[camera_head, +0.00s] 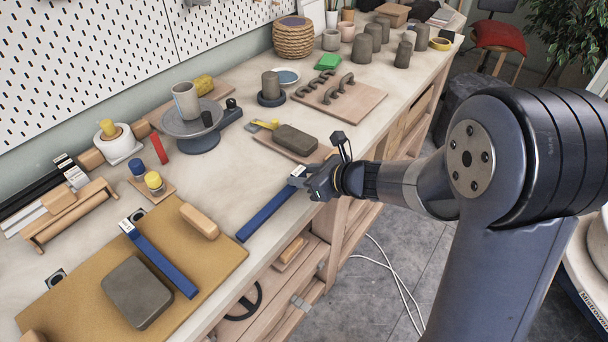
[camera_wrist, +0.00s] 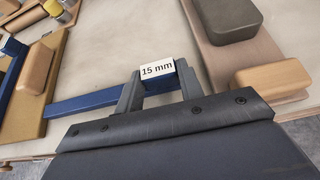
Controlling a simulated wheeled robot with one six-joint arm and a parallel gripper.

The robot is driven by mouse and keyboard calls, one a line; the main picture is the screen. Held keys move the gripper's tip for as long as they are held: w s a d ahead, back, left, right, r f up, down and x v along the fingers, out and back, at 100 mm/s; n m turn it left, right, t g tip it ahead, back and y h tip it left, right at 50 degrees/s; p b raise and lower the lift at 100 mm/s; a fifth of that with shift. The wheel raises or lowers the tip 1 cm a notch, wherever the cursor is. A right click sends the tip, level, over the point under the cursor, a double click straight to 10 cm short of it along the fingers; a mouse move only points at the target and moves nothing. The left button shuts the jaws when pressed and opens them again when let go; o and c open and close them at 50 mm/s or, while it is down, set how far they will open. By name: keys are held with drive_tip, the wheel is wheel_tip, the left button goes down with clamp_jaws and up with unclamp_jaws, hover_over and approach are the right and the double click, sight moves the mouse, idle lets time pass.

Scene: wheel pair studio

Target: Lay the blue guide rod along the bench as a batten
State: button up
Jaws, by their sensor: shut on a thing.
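The blue guide rod (camera_head: 266,214) runs along the front edge of the bench (camera_head: 222,182), right of the tan board. My gripper (camera_head: 308,182) is shut on its end with the white label. In the wrist view the rod (camera_wrist: 90,103) passes between my fingers (camera_wrist: 160,88), and its label reads "15 mm". I cannot tell whether the rod touches the bench top. A second blue rod (camera_head: 160,260) lies on the tan board (camera_head: 85,278), between a grey clay slab (camera_head: 138,292) and a wooden block (camera_head: 199,221).
A board with a clay block (camera_head: 296,138) lies just behind my gripper. A turntable with a cup (camera_head: 186,102) stands farther back. A pink board (camera_head: 350,103) with clay handles and several pots stand to the far right. Open shelves (camera_head: 285,275) are under the bench.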

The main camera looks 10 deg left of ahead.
drive_tip(key=shift+f, duration=0.2)
drive_tip(key=o, duration=1)
drive_tip(key=shift+r, duration=0.2)
drive_tip(key=shift+d+r, duration=0.15)
drive_tip(key=shift+r, duration=0.05)
drive_tip(key=p+v, duration=0.1)
drive_tip(key=v, duration=1)
drive_tip(key=shift+s+d, duration=0.1)
drive_tip(key=shift+d, duration=0.25)
